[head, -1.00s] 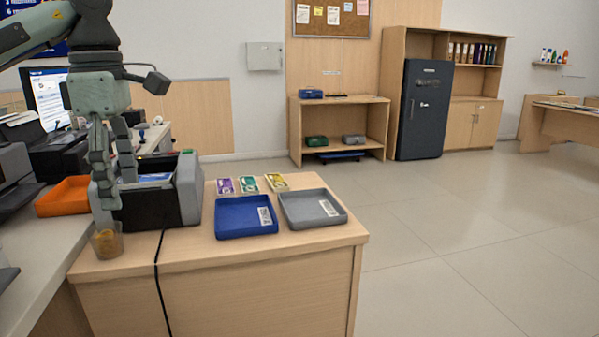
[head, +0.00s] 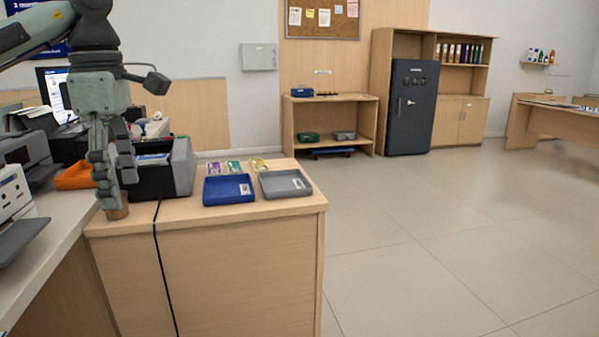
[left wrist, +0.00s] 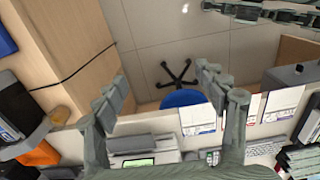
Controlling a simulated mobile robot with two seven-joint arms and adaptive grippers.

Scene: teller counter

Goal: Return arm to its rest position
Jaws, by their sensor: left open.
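My left gripper (head: 117,186) hangs from the upper left in the head view, fingers pointing down in front of the counter machine. In the left wrist view its two fingers (left wrist: 164,98) stand wide apart with nothing between them. My right gripper is not in the head view; grey-green jointed parts at the top edge of the left wrist view may be my right arm.
A blue tray (head: 229,196), a grey tray (head: 285,188) and banknote bundles (head: 235,167) lie on the wooden counter. A dark counting machine (head: 170,178) and an orange tray (head: 74,177) are behind my gripper. A black cable (head: 159,260) hangs down the front. Open floor lies right.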

